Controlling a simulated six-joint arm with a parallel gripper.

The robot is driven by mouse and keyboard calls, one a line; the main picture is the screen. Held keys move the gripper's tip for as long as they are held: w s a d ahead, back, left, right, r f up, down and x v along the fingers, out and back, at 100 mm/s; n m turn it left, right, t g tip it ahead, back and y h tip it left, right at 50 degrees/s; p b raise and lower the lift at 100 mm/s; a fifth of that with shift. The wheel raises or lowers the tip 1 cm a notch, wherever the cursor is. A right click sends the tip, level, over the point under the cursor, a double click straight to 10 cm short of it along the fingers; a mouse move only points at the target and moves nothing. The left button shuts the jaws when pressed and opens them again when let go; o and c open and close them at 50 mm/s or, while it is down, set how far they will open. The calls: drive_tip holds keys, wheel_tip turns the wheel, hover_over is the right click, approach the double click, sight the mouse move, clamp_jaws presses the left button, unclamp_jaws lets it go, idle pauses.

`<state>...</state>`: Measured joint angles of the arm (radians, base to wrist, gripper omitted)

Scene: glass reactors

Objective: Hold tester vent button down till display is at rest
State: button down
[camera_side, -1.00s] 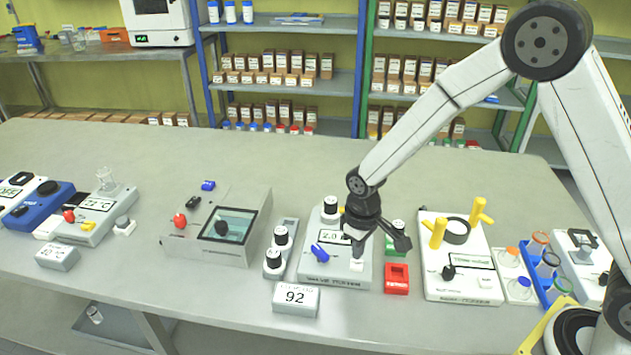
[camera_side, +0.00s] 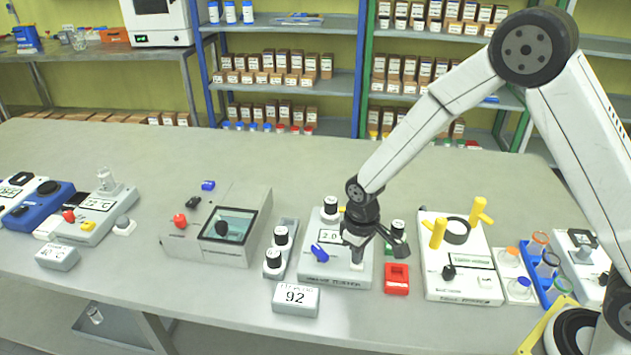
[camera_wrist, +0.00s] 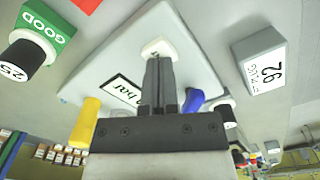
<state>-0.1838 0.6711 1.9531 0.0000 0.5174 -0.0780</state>
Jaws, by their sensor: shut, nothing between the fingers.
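The tester (camera_side: 322,272) is a pale grey sloped box, with a blue lever (camera_side: 319,253) and a small display (camera_side: 330,236). The display seems to start with 2 in the side view; in the wrist view the display (camera_wrist: 122,92) shows "bar", its digits hidden by my fingers. The white vent button (camera_wrist: 157,46) is on the tester's front part, by my fingertips. My gripper (camera_wrist: 159,60) is shut and empty, pointing down at the button. Its tips overlap the button's edge; whether the button is pressed in I cannot tell.
A grey block reading 92 (camera_side: 296,298) stands in front of the tester. A red holder (camera_side: 397,279) and a green GOOD block (camera_wrist: 45,32) stand beside it. Black-capped vials (camera_side: 274,262) stand left.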

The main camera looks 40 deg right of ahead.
drive_tip(key=shift+f, duration=0.45)
idle(0.5)
drive_tip(key=shift+r, duration=1)
drive_tip(key=shift+r, duration=0.1)
drive_tip(key=shift+r, duration=2.4)
drive_tip(key=shift+s+d+r, duration=0.2)
drive_tip(key=shift+s+d, duration=0.05)
drive_tip(key=s+d+r+m+t, duration=0.2)
drive_tip(key=s+d, duration=0.5)
drive_tip(key=s, duration=0.5)
drive_tip(key=shift+r+m+t, duration=0.3)
drive_tip(key=shift+r+m, duration=0.2)
drive_tip(key=shift+r, duration=0.45)
